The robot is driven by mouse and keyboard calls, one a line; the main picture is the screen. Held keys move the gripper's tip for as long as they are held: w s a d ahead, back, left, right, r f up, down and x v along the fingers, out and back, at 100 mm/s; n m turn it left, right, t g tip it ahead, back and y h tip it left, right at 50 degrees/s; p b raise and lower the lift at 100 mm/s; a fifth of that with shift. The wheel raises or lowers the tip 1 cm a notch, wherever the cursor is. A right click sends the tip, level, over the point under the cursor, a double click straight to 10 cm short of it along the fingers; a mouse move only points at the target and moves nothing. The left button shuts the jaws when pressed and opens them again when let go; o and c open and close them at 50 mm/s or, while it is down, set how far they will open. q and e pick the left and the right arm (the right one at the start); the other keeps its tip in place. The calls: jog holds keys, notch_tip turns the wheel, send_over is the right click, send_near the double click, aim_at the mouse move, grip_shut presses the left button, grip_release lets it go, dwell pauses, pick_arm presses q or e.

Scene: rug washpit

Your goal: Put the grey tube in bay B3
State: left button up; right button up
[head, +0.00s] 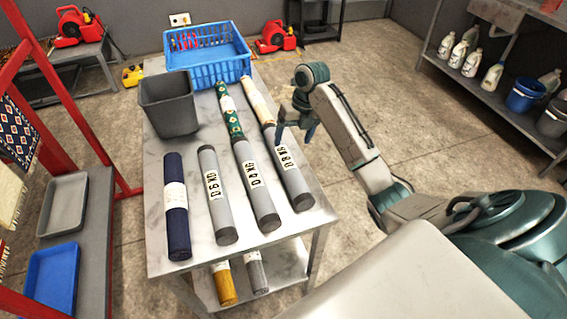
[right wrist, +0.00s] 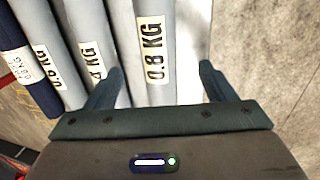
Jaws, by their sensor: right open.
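Three grey tubes with white weight labels lie side by side on the table: a left one (head: 222,218), a middle one (head: 262,205) and a right one (head: 298,187). My right gripper (head: 293,137) is open and empty by the far part of the right tube. In the right wrist view the right tube (right wrist: 153,88), labelled 0.8 KG, shows between the spread fingers (right wrist: 160,78); I cannot tell the height gap. Another greyish tube (head: 256,272) is on the shelf below. I cannot make out a bay marked B3. My left gripper is not in view.
A navy tube (head: 177,225) lies left of the grey ones. A green patterned roll (head: 228,105) and a cream roll (head: 257,100) lie behind. A grey bin (head: 170,118) and blue crate (head: 205,73) stand at the table's far end. A red frame (head: 75,125) stands left.

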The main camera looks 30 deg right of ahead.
aim_at(286, 155)
jog(key=x, duration=0.5)
jog(key=p+x, duration=0.1)
jog(key=x, duration=0.2)
jog(key=shift+w+a, duration=0.1)
jog(key=shift+w, duration=0.15)
jog(key=shift+w+a+f, duration=0.1)
jog(key=shift+f, duration=0.45)
jog(key=c, duration=0.7)
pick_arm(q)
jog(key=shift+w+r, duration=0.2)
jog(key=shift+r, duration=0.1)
pick_arm(e)
grip_shut()
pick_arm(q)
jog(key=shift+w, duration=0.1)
